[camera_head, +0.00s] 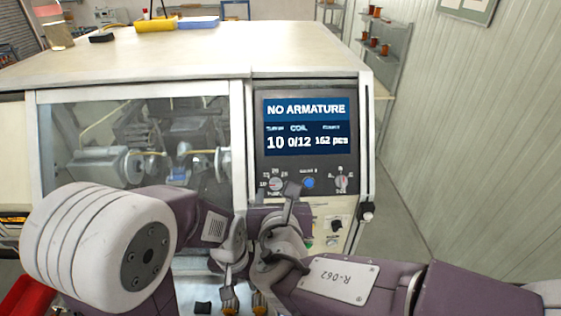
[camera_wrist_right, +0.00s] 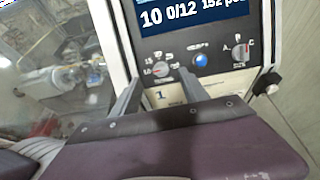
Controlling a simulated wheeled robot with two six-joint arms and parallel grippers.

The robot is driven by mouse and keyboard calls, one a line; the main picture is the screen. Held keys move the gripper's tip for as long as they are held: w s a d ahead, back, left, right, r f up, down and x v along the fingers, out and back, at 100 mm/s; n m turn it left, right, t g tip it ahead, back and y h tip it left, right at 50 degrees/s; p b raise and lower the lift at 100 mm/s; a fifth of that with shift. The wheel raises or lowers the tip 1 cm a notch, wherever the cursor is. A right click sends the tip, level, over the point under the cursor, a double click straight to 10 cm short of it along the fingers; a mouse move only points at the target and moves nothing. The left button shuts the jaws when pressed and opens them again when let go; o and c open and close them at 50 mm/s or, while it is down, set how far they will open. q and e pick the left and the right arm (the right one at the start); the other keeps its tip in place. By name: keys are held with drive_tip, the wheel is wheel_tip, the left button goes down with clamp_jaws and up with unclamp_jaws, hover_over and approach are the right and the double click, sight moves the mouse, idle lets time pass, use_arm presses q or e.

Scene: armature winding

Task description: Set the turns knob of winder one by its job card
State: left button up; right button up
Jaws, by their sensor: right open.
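The turns knob (camera_head: 275,184) is a small grey dial at the lower left of winder one's dark panel; it also shows in the right wrist view (camera_wrist_right: 160,69). Its pointer is too small to read surely. The screen (camera_head: 307,125) reads NO ARMATURE, 10 and 0/12. My right gripper (camera_head: 275,206) is open just below the knob. In the right wrist view its two fingers (camera_wrist_right: 158,98) stand apart, with the knob beyond the gap, apparently untouched. My left gripper (camera_head: 243,297) hangs low in front of the machine; its jaws are unclear. I see no readable job card.
A blue button (camera_head: 309,183) and another selector knob (camera_head: 341,182) sit right of the turns knob. A glazed window (camera_head: 130,140) covers the winding parts at left. A black knob (camera_head: 367,211) sticks out at the cabinet's right edge. Open floor lies right of the machine.

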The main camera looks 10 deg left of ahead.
sight(275, 183)
drive_tip(key=p+x, duration=0.2)
drive_tip(key=x, duration=0.6)
drive_tip(key=shift+a+f, duration=0.1)
drive_tip(key=shift+a, duration=0.1)
drive_tip(key=shift+w+f, duration=0.1)
drive_tip(key=shift+w, duration=0.05)
drive_tip(key=shift+v, duration=0.9)
use_arm(q)
drive_tip(key=shift+s+d+r, duration=0.1)
drive_tip(key=shift+s+r, duration=0.25)
drive_tip(key=shift+r, duration=0.3)
drive_tip(key=shift+s+r, duration=0.35)
drive_tip(key=shift+r, duration=0.25)
use_arm(e)
drive_tip(key=shift+w+f, duration=0.2)
drive_tip(key=shift+w, duration=0.15)
clamp_jaws()
